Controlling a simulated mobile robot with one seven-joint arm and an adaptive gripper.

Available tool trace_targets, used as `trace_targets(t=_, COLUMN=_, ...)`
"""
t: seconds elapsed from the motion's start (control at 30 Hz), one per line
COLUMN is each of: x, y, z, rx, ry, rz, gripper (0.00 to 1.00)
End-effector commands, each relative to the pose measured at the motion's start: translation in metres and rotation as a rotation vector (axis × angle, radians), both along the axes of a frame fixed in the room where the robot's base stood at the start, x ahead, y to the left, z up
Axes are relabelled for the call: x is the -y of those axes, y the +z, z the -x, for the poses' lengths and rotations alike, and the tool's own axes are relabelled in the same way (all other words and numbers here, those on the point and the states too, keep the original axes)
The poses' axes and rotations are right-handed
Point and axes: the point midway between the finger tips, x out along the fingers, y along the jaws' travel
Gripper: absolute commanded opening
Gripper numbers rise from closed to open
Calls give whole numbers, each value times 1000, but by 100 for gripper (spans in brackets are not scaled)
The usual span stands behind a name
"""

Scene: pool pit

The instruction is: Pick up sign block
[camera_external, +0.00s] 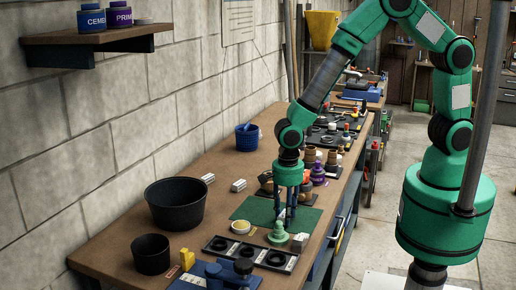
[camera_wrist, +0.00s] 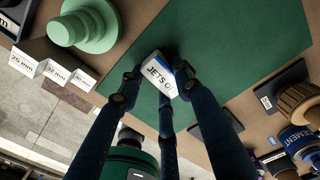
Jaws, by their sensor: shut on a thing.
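A small white sign block (camera_wrist: 158,75) with a blue edge and lettering that reads "JETS O" shows in the wrist view, the rest of its text covered. My gripper (camera_wrist: 155,85) is shut on it, with dark blue fingers around its sides. In the outside view my gripper (camera_external: 286,214) points down over the green mat (camera_external: 252,208), and the block is too small or hidden to make out there. The mat also shows in the wrist view (camera_wrist: 230,40) behind the block. I cannot tell whether the block touches the mat.
A pale green stepped fitting (camera_external: 279,236) stands near the mat's front, by a black labelled tray (camera_external: 250,252). A large black tub (camera_external: 176,203) and small black pot (camera_external: 150,254) stand farther left. Brown and purple fittings (camera_external: 318,174) are behind.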

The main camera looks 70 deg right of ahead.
Motion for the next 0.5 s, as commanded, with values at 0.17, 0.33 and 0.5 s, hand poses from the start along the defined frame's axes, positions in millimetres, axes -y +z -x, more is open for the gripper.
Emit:
trace_targets(t=0.17, x=0, y=17, z=-1, rx=2, ry=0, rz=-1, gripper=8)
trace_targets(t=0.33, x=5, y=32, z=10, rx=-2, ry=0, rz=1, gripper=8)
trace_targets(t=0.5, x=19, y=36, z=36, rx=0, ry=0, rz=0, gripper=8)
